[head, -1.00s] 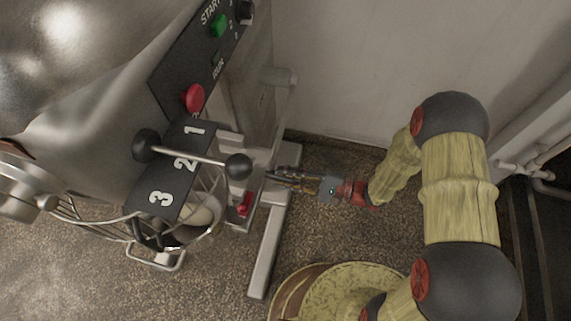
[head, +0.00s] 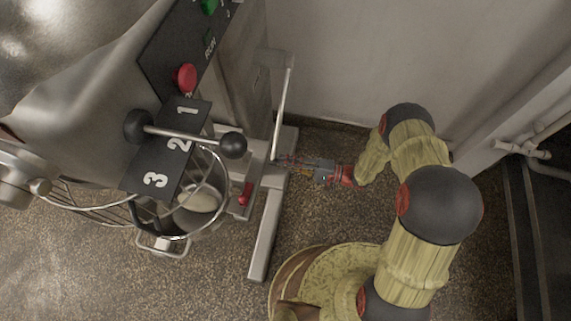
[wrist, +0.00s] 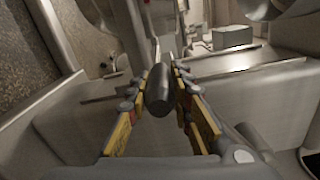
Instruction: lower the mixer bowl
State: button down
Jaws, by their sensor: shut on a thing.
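The mixer bowl (head: 205,217) hangs under the mixer head at the left in the head view, partly hidden by the wire guard and the gear plate. Pale content shows inside it. A thin metal lever (head: 281,105) stands out from the right side of the mixer column. Its dark rounded grip (wrist: 159,90) shows in the wrist view between my finger pads. My gripper (head: 281,161) is shut on this grip at the lever's lower end in the head view. The fingers (wrist: 160,88) lie on both sides of the grip in the wrist view.
The gear selector bar (head: 185,139) with black knobs and the red stop button (head: 186,77) are left of my gripper. The mixer's foot (head: 267,230) lies below it. A wall (head: 350,60) stands behind, with pipes (head: 525,150) at the right. Bare floor shows around my forearm.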

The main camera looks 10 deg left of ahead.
jog(key=shift+w+f, duration=0.25)
jog(key=shift+w, duration=0.05)
jog(key=c, duration=1.8)
grip_release()
jog(key=shift+w+f, duration=0.1)
jog(key=shift+o, duration=1.3)
jog(key=s+d, duration=0.1)
jog(key=d, duration=1.1)
jog(key=shift+r, duration=0.2)
